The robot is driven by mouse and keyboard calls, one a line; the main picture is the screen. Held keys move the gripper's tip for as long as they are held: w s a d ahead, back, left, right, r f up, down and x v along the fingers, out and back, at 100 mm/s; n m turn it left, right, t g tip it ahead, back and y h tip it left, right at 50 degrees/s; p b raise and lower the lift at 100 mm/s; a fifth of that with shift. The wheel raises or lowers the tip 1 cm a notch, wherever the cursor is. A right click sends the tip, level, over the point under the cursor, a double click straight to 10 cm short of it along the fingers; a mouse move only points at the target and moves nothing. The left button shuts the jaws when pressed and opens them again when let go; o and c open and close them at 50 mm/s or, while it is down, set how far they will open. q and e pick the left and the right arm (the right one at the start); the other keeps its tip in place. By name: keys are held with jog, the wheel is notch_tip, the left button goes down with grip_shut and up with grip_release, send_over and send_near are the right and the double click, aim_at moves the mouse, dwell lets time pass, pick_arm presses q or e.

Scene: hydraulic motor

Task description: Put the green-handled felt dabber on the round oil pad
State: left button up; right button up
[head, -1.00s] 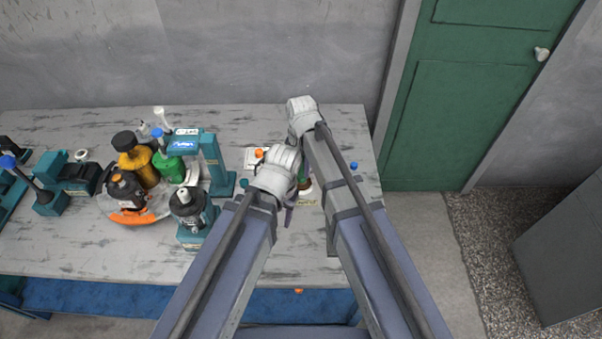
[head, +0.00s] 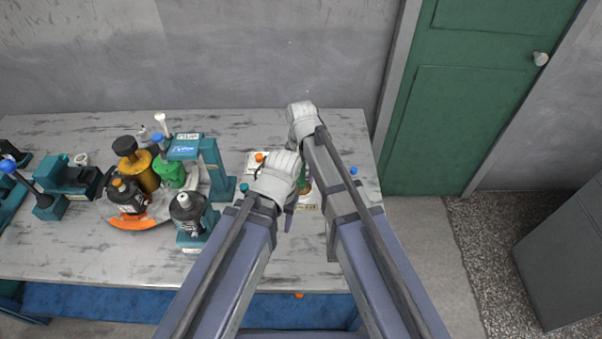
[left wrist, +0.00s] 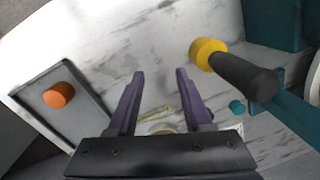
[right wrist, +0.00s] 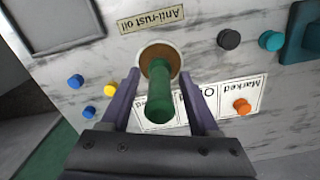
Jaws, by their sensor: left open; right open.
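The green-handled felt dabber (right wrist: 160,100) is upright in the right wrist view, between the fingers of my open right gripper (right wrist: 160,78). Its lower end appears to rest on the brown round oil pad (right wrist: 152,52), which has a pale rim. The dabber hides part of the pad. A bit of the green handle (head: 303,184) shows between my arms in the head view. My left gripper (left wrist: 160,75) is open and empty. A round rim shows partly behind its base in the left wrist view.
An "Anti-rust oil" label (right wrist: 152,19) lies beside the pad. A marked card (right wrist: 247,93) with an orange cap (right wrist: 241,106), several small caps and a grey tray (right wrist: 60,22) are close by. Bottles and teal fixtures (head: 212,165) stand to the left on the bench.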

notch_tip(320, 180, up, 12)
jog(key=p, duration=1.2)
jog(key=shift+r, duration=0.15)
pick_arm(q)
notch_tip(320, 180, up, 12)
